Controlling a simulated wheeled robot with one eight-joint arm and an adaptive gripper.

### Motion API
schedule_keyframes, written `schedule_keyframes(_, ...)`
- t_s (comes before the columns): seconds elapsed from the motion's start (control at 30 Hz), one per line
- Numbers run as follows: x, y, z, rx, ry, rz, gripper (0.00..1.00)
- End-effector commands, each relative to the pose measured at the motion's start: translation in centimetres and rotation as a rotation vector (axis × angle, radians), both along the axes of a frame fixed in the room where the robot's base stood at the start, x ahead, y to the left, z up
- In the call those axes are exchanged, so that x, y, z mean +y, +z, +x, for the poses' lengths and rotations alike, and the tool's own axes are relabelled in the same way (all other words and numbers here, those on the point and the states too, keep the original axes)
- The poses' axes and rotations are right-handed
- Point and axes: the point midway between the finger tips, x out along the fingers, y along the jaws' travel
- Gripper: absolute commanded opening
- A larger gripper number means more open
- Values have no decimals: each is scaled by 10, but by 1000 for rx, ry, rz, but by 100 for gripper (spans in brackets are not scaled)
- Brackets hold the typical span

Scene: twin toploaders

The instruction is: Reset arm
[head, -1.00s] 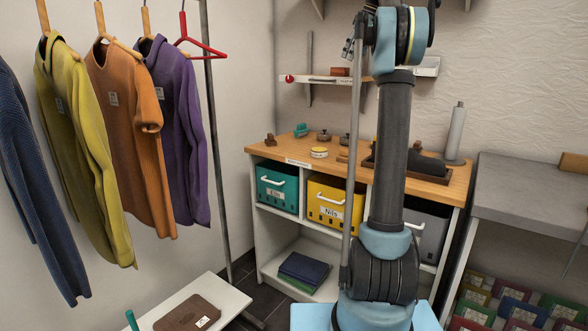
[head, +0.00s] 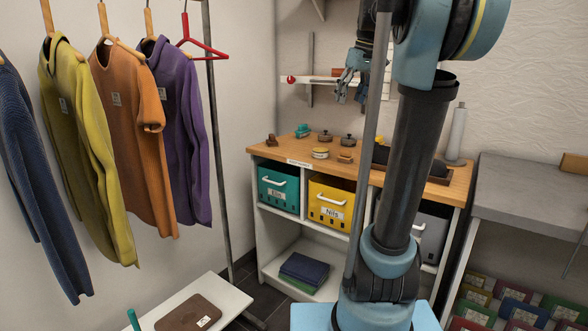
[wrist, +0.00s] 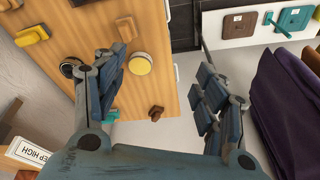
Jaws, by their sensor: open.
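My gripper (wrist: 160,95) is open and empty in the wrist view, its two jointed blue-grey fingers spread wide. In the head view my gripper (head: 350,88) shows small, partly behind a grey pole, raised above the wooden-topped shelf unit (head: 262,151) near the back wall. Between the fingers the wrist view looks down past the wooden top's edge. A round yellow-and-white tin (wrist: 141,64) and small wooden-knobbed pieces lie on that top. Nothing touches the fingers.
A wall shelf (head: 318,80) is close behind my gripper. A clothes rack with garments (head: 130,120) and a red hanger (head: 200,45) stands left. A grey table (head: 530,188) stands right. A white bench (head: 225,302) is at front left.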

Motion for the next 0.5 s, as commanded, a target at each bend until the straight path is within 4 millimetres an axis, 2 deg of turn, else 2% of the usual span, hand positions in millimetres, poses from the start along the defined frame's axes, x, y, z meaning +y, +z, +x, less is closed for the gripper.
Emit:
schedule_keyframes(0.03, 2, -15, -16, 4, -20, -5, 65)
schedule_keyframes(0.27, 8, -85, -82, 23, -133, -21, 65)
schedule_keyframes(0.5, 11, -168, -151, 37, -251, -40, 65)
